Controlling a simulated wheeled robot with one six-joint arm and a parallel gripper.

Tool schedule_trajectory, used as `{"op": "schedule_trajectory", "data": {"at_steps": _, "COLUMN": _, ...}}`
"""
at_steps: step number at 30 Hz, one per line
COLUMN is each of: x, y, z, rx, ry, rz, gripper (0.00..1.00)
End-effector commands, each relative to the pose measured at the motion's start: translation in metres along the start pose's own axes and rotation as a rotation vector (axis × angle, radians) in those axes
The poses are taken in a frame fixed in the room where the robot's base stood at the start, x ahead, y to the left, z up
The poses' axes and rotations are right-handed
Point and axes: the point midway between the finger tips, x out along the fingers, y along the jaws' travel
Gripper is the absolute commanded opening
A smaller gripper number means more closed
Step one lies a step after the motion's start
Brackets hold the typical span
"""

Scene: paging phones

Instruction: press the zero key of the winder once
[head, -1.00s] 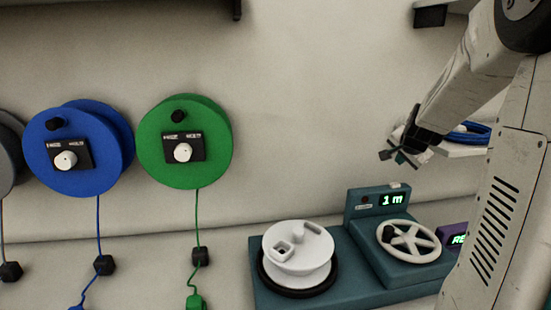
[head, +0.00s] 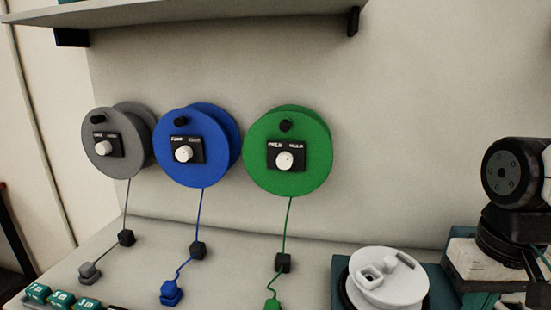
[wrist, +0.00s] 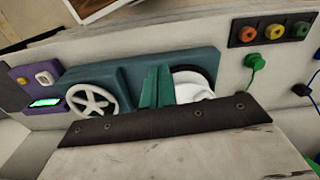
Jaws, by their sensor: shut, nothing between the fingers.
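The teal winder (wrist: 112,68) shows in the wrist view with its white spoked handwheel (wrist: 92,102). A white spool (wrist: 192,82) sits on it, partly hidden behind my gripper. In the head view only the winder's left part (head: 340,268) shows at the lower right, with the white spool (head: 388,276) on it.
Grey (head: 112,165), blue (head: 220,160) and green (head: 290,185) reels hang on the wall with cords down to the bench. A shelf (head: 210,14) is above them. A purple box (wrist: 22,78) with a lit green display stands beside the winder. Teal keys (head: 60,300) show at lower left.

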Motion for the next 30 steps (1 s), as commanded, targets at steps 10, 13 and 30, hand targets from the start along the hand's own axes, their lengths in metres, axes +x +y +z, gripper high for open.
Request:
{"op": "schedule_trajectory", "data": {"at_steps": 10, "x": -0.013, "y": -0.025, "z": 0.016, "rx": -0.149, "ry": 0.091, "rz": -0.005, "gripper": 0.00}}
{"op": "schedule_trajectory", "data": {"at_steps": 13, "x": -0.013, "y": -0.025, "z": 0.016, "rx": -0.147, "ry": 0.091, "rz": -0.005, "gripper": 0.00}}
{"op": "schedule_trajectory", "data": {"at_steps": 30, "x": -0.013, "y": -0.025, "z": 0.015, "rx": -0.145, "ry": 0.091, "rz": -0.006, "gripper": 0.00}}
